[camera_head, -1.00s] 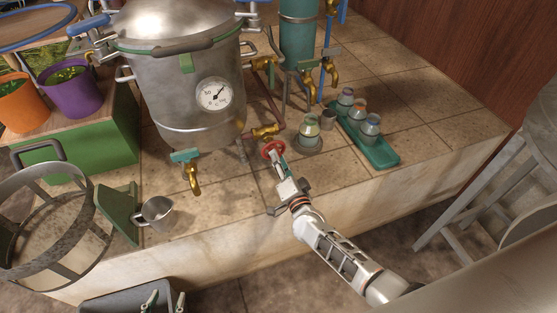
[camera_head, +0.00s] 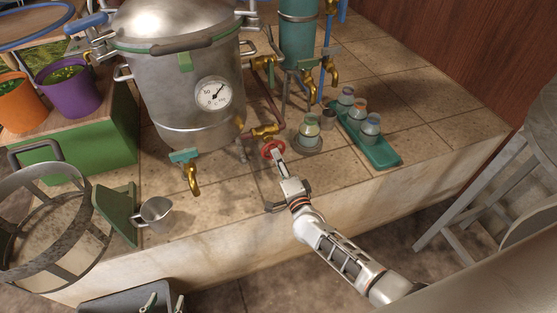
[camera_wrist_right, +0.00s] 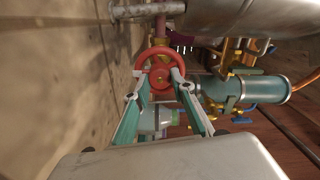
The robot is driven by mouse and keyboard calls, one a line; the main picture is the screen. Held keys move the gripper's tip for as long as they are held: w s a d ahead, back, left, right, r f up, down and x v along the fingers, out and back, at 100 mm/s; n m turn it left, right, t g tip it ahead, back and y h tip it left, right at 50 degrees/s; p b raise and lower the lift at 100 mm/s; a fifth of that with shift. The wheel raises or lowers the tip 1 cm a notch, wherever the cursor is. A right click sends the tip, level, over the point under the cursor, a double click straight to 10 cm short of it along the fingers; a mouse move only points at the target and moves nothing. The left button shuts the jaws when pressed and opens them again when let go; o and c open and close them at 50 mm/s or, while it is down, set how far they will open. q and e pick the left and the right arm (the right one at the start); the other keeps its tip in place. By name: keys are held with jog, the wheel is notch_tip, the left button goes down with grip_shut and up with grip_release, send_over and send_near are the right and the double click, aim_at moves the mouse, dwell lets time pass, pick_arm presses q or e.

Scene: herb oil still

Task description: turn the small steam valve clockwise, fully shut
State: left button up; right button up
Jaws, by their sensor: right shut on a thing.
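The small steam valve has a red handwheel (camera_head: 273,150) on a brass body (camera_head: 265,131), low at the front right of the steel still (camera_head: 185,85). My right gripper (camera_head: 277,158) reaches it from the front and is shut on the wheel. In the right wrist view the red wheel (camera_wrist_right: 160,58) sits between the two fingertips of my right gripper (camera_wrist_right: 160,78), which grip its near rim from both sides. The wheel's exact turn angle cannot be told. My left gripper (camera_head: 165,302) shows only its fingertips at the bottom edge, apart and empty.
A small jar (camera_head: 310,126) stands just right of the valve, beside a teal tray (camera_head: 384,157) with several jars. A brass tap (camera_head: 192,178) and a metal cup (camera_head: 155,213) are to the left. The tiled bench front is clear around my right gripper.

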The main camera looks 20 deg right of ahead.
jog(key=o, duration=1.1)
jog(key=s, duration=1.2)
jog(key=shift+d, duration=0.25)
